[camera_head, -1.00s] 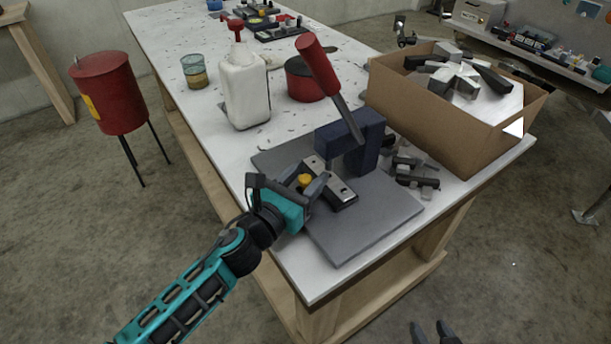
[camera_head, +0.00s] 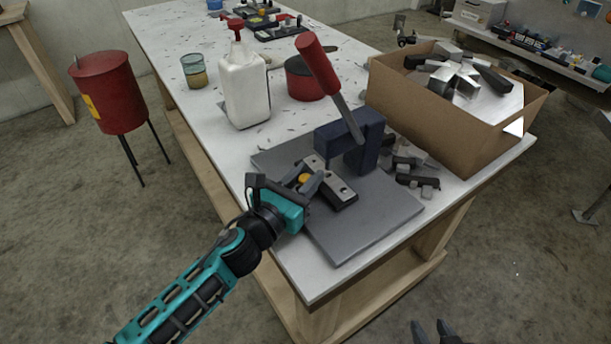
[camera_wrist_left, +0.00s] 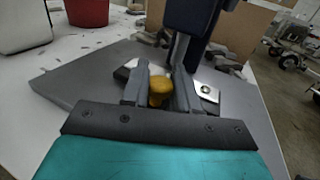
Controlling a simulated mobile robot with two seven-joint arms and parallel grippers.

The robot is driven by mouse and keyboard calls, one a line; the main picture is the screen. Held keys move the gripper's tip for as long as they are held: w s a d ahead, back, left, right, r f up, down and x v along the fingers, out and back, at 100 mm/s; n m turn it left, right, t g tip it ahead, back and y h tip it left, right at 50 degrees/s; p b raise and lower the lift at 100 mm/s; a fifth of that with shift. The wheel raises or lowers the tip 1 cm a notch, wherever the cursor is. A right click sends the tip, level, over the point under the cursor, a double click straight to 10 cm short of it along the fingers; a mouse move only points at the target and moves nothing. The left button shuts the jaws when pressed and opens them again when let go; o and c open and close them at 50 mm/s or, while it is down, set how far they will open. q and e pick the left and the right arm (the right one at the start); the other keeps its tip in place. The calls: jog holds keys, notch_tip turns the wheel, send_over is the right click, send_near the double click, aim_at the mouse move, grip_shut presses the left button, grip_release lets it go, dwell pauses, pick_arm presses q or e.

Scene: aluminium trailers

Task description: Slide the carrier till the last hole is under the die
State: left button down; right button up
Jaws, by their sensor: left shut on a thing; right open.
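The carrier (camera_head: 340,188) is a flat metal strip with holes, lying on the grey base plate (camera_head: 375,225) under the dark blue press (camera_head: 365,150). In the left wrist view a bare end of the carrier with one hole (camera_wrist_left: 208,92) shows to the right. My left gripper (camera_head: 308,182) is shut on the carrier's yellow knob (camera_wrist_left: 160,88), with a finger on each side of it. The press head (camera_wrist_left: 190,20) stands just beyond the fingers. The die and the hole beneath it are hidden. My right gripper (camera_head: 435,333) is open and empty at the bottom edge, away from the table.
The press's red-handled lever (camera_head: 318,65) rises up and left. A cardboard box (camera_head: 435,125) with metal parts stands right of the press; small dark clamps (camera_head: 415,172) lie between. A white bottle (camera_head: 245,90) and red pot (camera_head: 303,78) stand behind.

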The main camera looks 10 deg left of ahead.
pick_arm(q)
jog(key=s+d, duration=0.1)
jog(key=d, duration=0.1)
jog(key=s+d, duration=0.1)
jog(key=s, duration=0.1)
jog(key=shift+s+d+r, duration=0.2)
jog(key=shift+s+d, duration=0.05)
jog(key=shift+d, duration=0.1)
jog(key=c, duration=1)
grip_release()
jog(key=shift+o, duration=0.2)
jog(key=shift+s+f, duration=0.1)
jog(key=shift+s+a, duration=0.15)
jog(key=shift+s, duration=0.1)
jog(key=b+v, duration=0.3)
jog(key=v, duration=0.7)
jog(key=shift+s+a+f, duration=0.15)
jog(key=shift+s, duration=0.2)
jog(key=shift+s+a+b, duration=0.3)
jog(key=shift+s, duration=0.35)
